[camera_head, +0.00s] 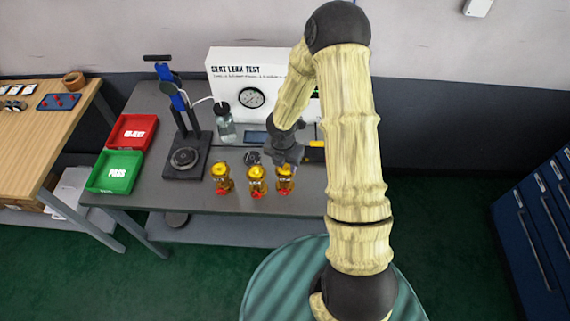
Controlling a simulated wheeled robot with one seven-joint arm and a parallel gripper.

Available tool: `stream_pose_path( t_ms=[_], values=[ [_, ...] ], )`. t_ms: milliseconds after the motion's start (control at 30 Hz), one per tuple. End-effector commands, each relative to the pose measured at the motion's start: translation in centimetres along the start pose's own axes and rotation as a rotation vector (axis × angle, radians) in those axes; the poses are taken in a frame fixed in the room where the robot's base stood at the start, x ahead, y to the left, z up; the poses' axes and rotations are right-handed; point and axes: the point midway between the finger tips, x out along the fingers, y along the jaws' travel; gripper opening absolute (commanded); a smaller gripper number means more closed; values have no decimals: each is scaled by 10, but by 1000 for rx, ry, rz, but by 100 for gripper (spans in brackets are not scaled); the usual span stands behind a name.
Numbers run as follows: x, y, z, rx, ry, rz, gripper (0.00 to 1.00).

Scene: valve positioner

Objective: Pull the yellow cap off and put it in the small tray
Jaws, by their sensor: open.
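Three small amber-yellow pieces with red parts at their feet stand in a row near the front of the grey bench: a left one (221,178), a middle one (257,181) and a right one (285,179). Their tops look yellow, but I cannot tell a separate cap from the body. My gripper (284,160) is open, pointing down, just above or behind the right piece. I cannot tell whether it touches it. A red tray (133,131) marked REJECT and a green tray (116,172) marked PASS sit at the bench's left end. I cannot tell which tray is the small one.
A press-like stand (186,159) with a blue column stands left of the pieces. Behind are a clear bottle (225,131) and a white SEAT LEAK TEST panel (231,65) with a gauge. A yellow-and-black item (314,151) lies right of my gripper. My arm hides the bench's right end.

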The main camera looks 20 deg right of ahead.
Motion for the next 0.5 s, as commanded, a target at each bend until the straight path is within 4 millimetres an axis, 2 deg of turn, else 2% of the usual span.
stream_pose_path(
  t_ms=[267, 500],
  values=[
    [1, 0, 0, 0, 0, 0, 41],
    [1, 0, 0, 0, 0, 0, 0]
  ],
)
